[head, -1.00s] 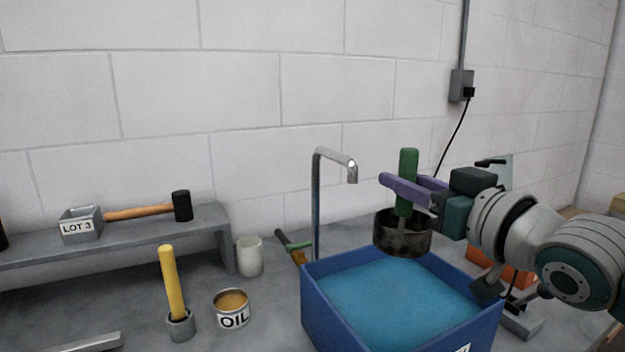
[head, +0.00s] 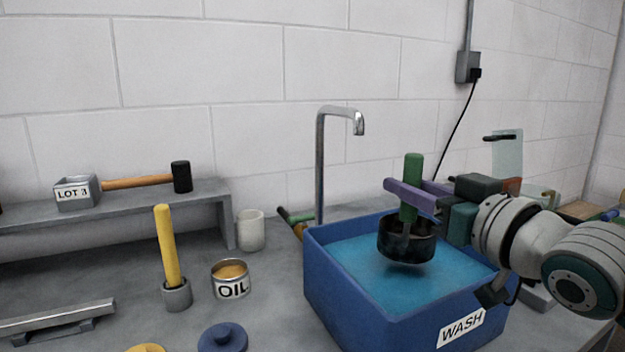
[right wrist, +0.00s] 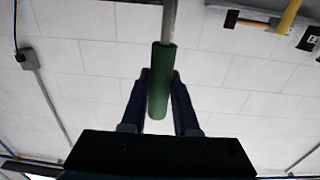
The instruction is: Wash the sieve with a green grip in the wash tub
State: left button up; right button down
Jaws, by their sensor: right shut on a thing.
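The sieve (head: 405,246) has an upright green grip (head: 413,172) and a dark, stained round basket. My right gripper (head: 408,195) is shut on the green grip, with the basket hanging below it. In the right wrist view the green grip (right wrist: 160,85) stands between the two fingers. The blue wash tub (head: 335,290) holds blue water (head: 370,275) and carries a WASH label. My left gripper is not in view.
A metal tap (head: 321,160) rises behind the tub. Left of the tub stand an OIL tin (head: 231,282), a white cup (head: 250,232) and a yellow handle (head: 166,245) in a grey holder. A grey shelf (head: 130,215) bears a LOT 3 box (head: 76,193) and a mallet (head: 181,177).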

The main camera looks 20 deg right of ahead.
aim_at(408, 234)
jog(key=shift+f+b, duration=2.5)
jog(key=shift+f, duration=1.25)
jog(key=shift+r, duration=0.15)
jog(key=shift+r+p, duration=0.35)
jog(key=shift+p, duration=0.25)
jog(key=shift+f, duration=0.2)
jog(key=shift+f, duration=0.25)
jog(key=shift+r, duration=0.1)
jog(key=shift+r, duration=0.3)
jog(key=shift+p, duration=0.3)
